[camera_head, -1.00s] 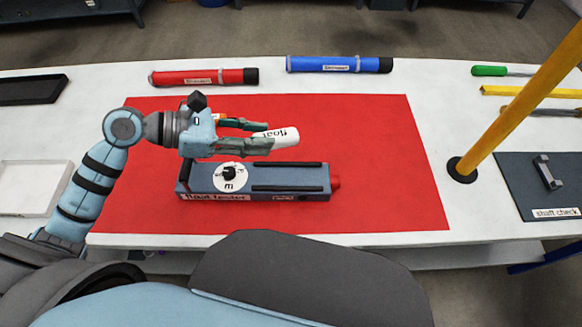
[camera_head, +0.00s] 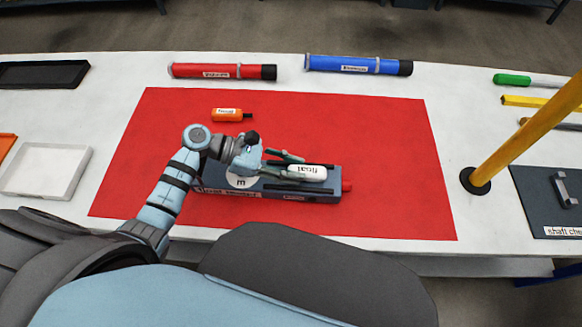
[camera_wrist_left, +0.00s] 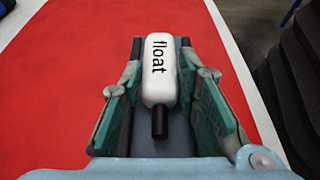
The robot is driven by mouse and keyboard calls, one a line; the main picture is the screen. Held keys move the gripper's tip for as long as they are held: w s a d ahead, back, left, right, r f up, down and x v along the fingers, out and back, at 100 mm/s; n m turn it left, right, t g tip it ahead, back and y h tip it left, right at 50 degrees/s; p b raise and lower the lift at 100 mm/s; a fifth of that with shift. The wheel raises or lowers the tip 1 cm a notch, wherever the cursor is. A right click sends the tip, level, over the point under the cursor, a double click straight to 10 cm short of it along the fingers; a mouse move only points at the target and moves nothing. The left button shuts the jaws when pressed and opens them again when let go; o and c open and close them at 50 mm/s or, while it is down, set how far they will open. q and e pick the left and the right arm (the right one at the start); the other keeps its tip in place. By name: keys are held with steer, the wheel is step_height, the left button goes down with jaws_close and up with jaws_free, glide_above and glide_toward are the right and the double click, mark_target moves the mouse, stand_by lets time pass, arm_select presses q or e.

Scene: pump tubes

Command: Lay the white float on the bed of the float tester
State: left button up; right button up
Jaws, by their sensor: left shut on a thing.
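The white float (camera_head: 306,173), a rounded white body with the word "float", lies lengthwise over the right part of the float tester (camera_head: 265,195). My left gripper (camera_head: 303,167) is shut on the float, with a finger along each side. In the left wrist view the float (camera_wrist_left: 160,70) sits between the fingers with its black stem toward the palm, and the grey bed lies beneath and in line with it. Whether the float touches the bed cannot be told. The tester's white dial (camera_head: 241,181) is partly hidden by my gripper. My right gripper is out of view.
The tester stands on a red mat (camera_head: 390,150). An orange bottle (camera_head: 228,115) lies behind my left arm. A red tube (camera_head: 215,71) and a blue tube (camera_head: 350,65) lie at the back. A yellow post (camera_head: 520,120) rises at the right. The mat right of the tester is clear.

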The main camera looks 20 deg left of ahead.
arm_select(q)
steer(key=shift+s+a+f, duration=0.1)
steer(key=shift+f, duration=0.1)
steer(key=o, duration=1.2)
steer(key=shift+c, duration=0.2)
steer(key=shift+r, duration=0.25)
steer(key=b+v, duration=0.2)
steer(key=v, duration=1)
steer(key=shift+f, duration=0.1)
